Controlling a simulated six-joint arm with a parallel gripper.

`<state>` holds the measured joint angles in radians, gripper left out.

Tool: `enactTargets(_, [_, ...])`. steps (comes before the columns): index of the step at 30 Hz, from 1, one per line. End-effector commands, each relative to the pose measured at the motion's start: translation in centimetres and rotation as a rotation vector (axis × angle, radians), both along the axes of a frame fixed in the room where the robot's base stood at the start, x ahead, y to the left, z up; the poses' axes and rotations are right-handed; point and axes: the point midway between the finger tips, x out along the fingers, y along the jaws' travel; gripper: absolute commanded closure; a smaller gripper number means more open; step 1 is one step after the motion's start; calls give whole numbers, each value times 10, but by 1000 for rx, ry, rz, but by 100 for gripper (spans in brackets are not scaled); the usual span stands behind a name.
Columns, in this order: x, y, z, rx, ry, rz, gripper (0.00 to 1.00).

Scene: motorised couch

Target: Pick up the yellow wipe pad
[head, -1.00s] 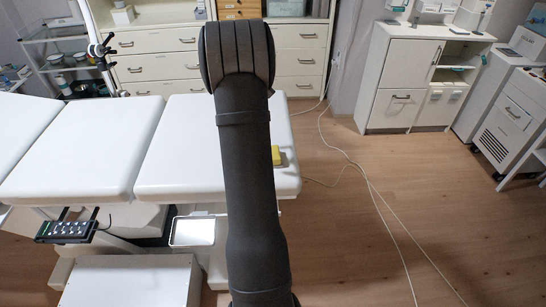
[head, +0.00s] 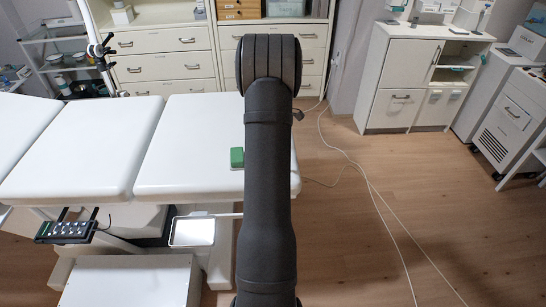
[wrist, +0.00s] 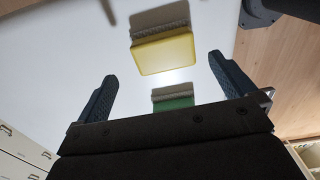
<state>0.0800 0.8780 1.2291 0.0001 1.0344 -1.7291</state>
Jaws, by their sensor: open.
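The yellow wipe pad (wrist: 165,54) lies on the white couch top (wrist: 75,50) in the wrist view, with a grey textured layer along its far side. A green pad (wrist: 174,101) of similar build lies nearer, partly hidden by the gripper body. My gripper (wrist: 162,68) is open and empty, its dark fingers spread left and right of the pads. The yellow pad shows beyond the fingertips, roughly centred between them. In the head view the green pad (head: 237,157) sits just left of my arm. The yellow pad and my fingers are hidden behind my arm there.
The couch top (head: 185,178) is otherwise clear left of the green pad. A button panel (head: 66,230) and a small tray (head: 193,231) stick out at its front edge. Drawer cabinets (head: 165,65) stand behind. Cables (head: 370,190) run over the floor at right.

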Motion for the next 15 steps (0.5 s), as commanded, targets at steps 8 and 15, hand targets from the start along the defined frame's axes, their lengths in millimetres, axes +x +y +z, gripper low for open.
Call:
enactTargets(8, [-3, 0, -17, 0, 2, 0, 0])
enactTargets(15, [-6, 0, -53, 0, 2, 0, 0])
